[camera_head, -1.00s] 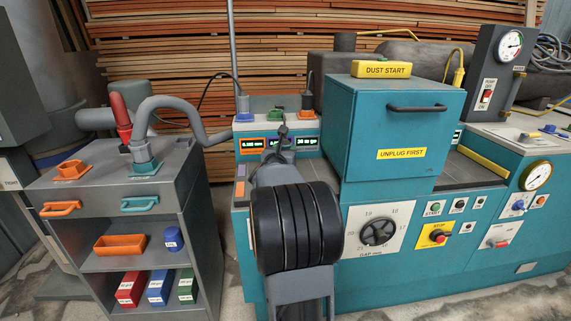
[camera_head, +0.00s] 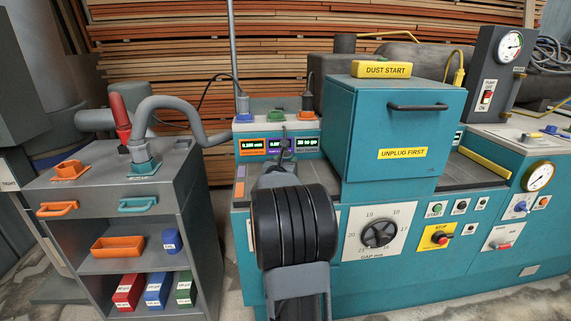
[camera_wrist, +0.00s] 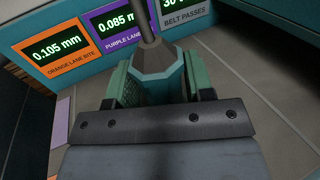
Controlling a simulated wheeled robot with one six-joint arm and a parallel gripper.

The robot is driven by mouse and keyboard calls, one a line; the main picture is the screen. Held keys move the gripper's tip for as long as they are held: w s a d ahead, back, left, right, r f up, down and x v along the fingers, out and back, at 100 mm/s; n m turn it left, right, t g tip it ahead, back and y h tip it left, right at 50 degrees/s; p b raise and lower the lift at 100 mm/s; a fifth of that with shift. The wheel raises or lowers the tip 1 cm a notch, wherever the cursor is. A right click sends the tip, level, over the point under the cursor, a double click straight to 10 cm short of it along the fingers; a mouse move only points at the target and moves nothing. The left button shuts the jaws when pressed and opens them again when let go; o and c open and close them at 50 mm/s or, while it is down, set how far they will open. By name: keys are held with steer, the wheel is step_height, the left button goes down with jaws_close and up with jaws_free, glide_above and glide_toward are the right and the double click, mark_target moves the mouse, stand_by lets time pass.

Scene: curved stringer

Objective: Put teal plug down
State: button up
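The teal plug (camera_wrist: 155,88) shows in the wrist view. It has a teal body, a grey tapered collar and a thin grey stem rising from the top. My gripper (camera_wrist: 157,92) has its two fingers on either side of the plug's body, close against it, so it is shut on the plug. In the head view my own arm hides the gripper and most of the plug, in front of the machine's displays above the dark bed (camera_head: 330,174). The plug's underside is hidden, so I cannot tell whether it touches the bed.
Orange-framed (camera_wrist: 52,53) and purple-framed (camera_wrist: 115,28) displays stand just behind the plug. A teal hood (camera_head: 395,125) stands right of my arm. The bed to the right of the plug looks clear. A grey cart (camera_head: 100,195) with a hose stands at the left.

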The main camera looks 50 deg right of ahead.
steer(key=o, duration=0.4)
steer(key=shift+r, duration=0.15)
